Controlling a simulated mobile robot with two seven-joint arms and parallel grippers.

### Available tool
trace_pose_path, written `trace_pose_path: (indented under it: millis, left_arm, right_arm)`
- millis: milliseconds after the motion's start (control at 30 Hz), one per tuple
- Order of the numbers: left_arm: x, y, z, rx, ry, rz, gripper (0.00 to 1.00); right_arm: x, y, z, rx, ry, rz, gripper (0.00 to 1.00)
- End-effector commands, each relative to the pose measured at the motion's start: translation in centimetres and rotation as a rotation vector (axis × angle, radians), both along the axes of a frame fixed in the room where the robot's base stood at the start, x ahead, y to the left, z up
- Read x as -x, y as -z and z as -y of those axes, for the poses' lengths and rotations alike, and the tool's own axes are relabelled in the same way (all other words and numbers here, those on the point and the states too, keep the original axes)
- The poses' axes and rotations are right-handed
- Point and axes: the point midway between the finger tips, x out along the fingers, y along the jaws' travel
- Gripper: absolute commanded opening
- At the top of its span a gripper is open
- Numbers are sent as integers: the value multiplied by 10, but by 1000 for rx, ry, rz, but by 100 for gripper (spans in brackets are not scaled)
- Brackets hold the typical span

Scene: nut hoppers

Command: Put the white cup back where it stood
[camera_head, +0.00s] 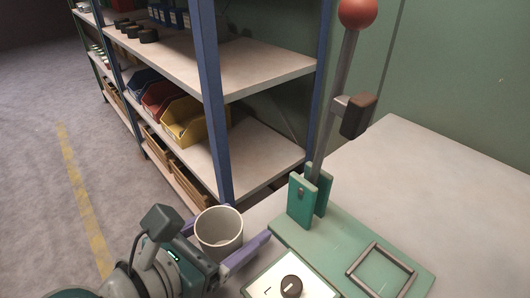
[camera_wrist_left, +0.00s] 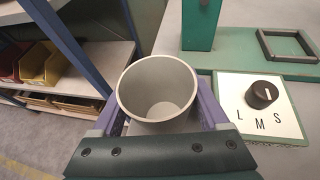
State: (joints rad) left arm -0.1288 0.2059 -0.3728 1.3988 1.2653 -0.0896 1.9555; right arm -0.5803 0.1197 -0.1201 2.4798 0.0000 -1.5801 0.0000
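The white cup (camera_head: 219,228) is upright at the left edge of the table (camera_head: 420,155), and its inside looks empty. My left gripper (camera_head: 226,243) has its purple fingers on both sides of the cup, shut on it. In the left wrist view the cup (camera_wrist_left: 158,92) fills the space between the fingers (camera_wrist_left: 160,112), with its open rim toward the camera. The cup's base is hidden, so I cannot tell whether it touches the table. My right gripper is not in view.
A green lever press (camera_head: 345,240) with a red knob (camera_head: 358,12) stands right of the cup. A dial plate (camera_head: 290,280) marked L, M, S is close to the gripper. A blue-posted shelf (camera_head: 262,150) with coloured bins (camera_head: 195,122) stands behind. The table's right side is clear.

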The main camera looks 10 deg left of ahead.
Motion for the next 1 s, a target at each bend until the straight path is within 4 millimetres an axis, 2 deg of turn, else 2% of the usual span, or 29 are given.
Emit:
trace_pose_path:
  millis: [33,167,400,533,800,1000]
  left_arm:
    - [0,0,0,0,0,0,84]
    - [0,0,0,0,0,0,99]
    - [0,-1,0,0,0,0,99]
    - [3,-7,-1,-2,-1,0,99]
    - [51,-28,-23,-3,2,-3,99]
    - [84,-41,-38,-2,2,-4,99]
  right_arm:
    - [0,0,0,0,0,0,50]
    - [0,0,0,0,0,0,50]
    - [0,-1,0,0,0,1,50]
    - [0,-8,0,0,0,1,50]
    - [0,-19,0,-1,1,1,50]
    - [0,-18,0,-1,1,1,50]
